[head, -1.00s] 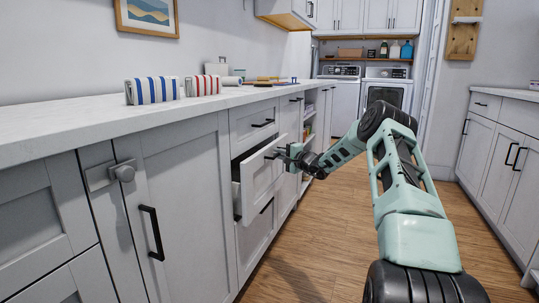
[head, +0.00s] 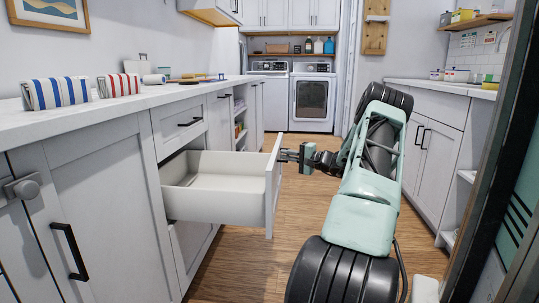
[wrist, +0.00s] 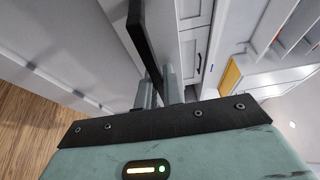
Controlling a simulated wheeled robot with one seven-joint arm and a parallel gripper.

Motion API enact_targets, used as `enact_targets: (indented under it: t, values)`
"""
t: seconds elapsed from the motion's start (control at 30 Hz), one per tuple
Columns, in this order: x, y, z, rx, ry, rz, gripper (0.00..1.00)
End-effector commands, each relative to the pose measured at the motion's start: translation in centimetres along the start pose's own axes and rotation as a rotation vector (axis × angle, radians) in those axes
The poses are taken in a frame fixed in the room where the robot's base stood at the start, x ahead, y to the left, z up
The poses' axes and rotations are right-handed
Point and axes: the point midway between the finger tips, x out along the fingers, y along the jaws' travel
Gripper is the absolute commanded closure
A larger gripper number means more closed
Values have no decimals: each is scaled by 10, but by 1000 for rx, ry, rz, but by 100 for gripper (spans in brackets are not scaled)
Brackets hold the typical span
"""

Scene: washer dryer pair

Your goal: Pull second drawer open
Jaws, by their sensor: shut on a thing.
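The second drawer (head: 271,200), below a shut top drawer, stands pulled far out from the left-hand cabinet row. Its pale inside (head: 215,168) is empty where I can see it. My gripper (head: 286,154) is at the outer face of the drawer front and shut on the drawer's handle. In the wrist view the dark bar handle (wrist: 143,38) runs between the two grey fingers of my gripper (wrist: 160,86). In the head view the handle is mostly hidden by the drawer front and the gripper.
The shut top drawer (head: 180,122) is above. Rolled striped towels (head: 57,93) lie on the left counter (head: 90,118). Wooden floor (head: 300,146) is clear down the aisle to the washer and dryer (head: 312,100). Right-hand cabinets (head: 430,150) and a dark frame (head: 510,130) stand at the right.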

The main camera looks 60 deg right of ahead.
Motion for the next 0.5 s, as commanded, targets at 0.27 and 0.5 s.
enact_targets:
  t: [0.27,0.5]
  values:
    - [-22,1,-9,2,-1,2,100]
    - [-24,2,-10,2,-1,2,100]
